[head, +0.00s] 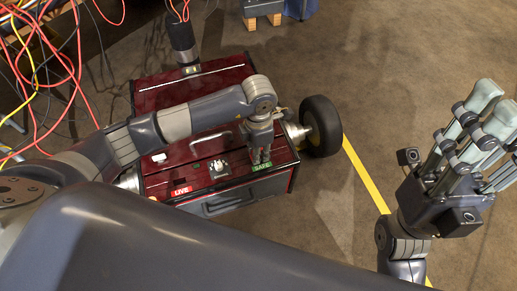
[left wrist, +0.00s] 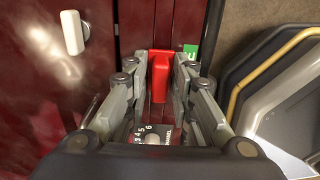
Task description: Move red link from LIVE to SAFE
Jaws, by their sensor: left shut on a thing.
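The dark red charger box (head: 205,75) stands on the floor in the head view. Its near top edge carries a red LIVE label (head: 181,191) on the left and a green SAFE label (head: 262,167) on the right. My left gripper (head: 261,157) points down at the SAFE end. In the left wrist view the red link (left wrist: 160,72) stands between the fingertips, and my left gripper (left wrist: 160,80) is shut on it. A green label (left wrist: 191,50) shows just right of the link. Whether the link is seated is hidden. My right gripper (head: 480,125) is open and empty, away from the box.
A metal dial (head: 217,168) and a bar handle (head: 210,139) are on the box top. A white switch (head: 159,157) lies further left. A black wheel (head: 320,126) is at the right. Red cables (head: 60,70) hang at the left; a yellow floor line (head: 365,178) crosses open floor.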

